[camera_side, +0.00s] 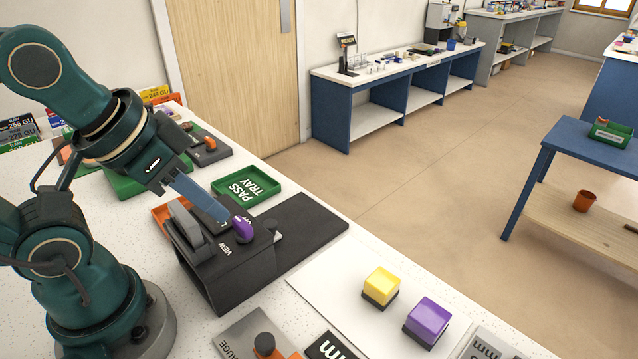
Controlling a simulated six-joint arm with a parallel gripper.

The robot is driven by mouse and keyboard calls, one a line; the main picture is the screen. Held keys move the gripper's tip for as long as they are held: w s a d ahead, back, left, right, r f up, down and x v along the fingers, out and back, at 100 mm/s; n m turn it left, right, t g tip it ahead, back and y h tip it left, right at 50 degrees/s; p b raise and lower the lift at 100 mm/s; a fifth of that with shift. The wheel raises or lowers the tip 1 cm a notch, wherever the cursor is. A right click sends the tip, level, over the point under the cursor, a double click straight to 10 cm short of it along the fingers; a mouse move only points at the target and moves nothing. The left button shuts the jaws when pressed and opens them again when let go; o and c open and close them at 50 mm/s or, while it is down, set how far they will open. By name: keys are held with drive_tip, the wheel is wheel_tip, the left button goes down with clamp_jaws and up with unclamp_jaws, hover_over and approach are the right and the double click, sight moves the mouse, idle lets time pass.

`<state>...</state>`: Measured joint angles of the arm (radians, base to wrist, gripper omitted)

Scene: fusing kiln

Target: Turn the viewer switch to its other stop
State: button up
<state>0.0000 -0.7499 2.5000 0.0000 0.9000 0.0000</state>
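The viewer (243,268) is a dark box on the white speckled bench, marked "VIEW" on its sloping top. Its switch appears to be the purple knob (243,227) at the top right of the box. My gripper (228,217) reaches down from the upper left, with its blue-grey fingers ending right at the knob's left side. The fingers overlap each other from this side, so I cannot tell whether they are open, shut or touching the knob. The lower part of the knob and its pointer are hard to make out.
A green tray marked "PASS TRAY" (269,179) lies behind the viewer. A dark mat (311,232) lies to its right. A yellow block (381,283) and a purple block (428,317) stand on dark bases on a white sheet at the front right. A gauge plate with an orange knob (264,343) is in front.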

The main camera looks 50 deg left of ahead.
drive_tip(key=o, duration=0.5)
drive_tip(key=shift+o, duration=0.2)
drive_tip(key=shift+s+f+m, duration=0.1)
drive_tip(key=shift+s+m, duration=0.1)
drive_tip(key=shift+m, duration=0.2)
drive_tip(key=m, duration=0.1)
drive_tip(key=a+r+m, duration=0.1)
drive_tip(key=m, duration=0.1)
drive_tip(key=shift+s+g+y, duration=0.1)
drive_tip(key=shift+g+y, duration=0.2)
drive_tip(key=shift+g, duration=0.1)
drive_tip(key=r+m+g, duration=0.1)
drive_tip(key=m, duration=0.3)
drive_tip(key=m+g+y, duration=0.4)
drive_tip(key=m, duration=0.6)
hover_over(241, 222)
drive_tip(key=d, duration=0.2)
drive_tip(key=shift+d+f, duration=0.1)
drive_tip(key=shift+f, duration=0.5)
drive_tip(key=shift+d+f, duration=0.15)
drive_tip(key=shift+f, duration=0.35)
drive_tip(key=shift+x, duration=2.3)
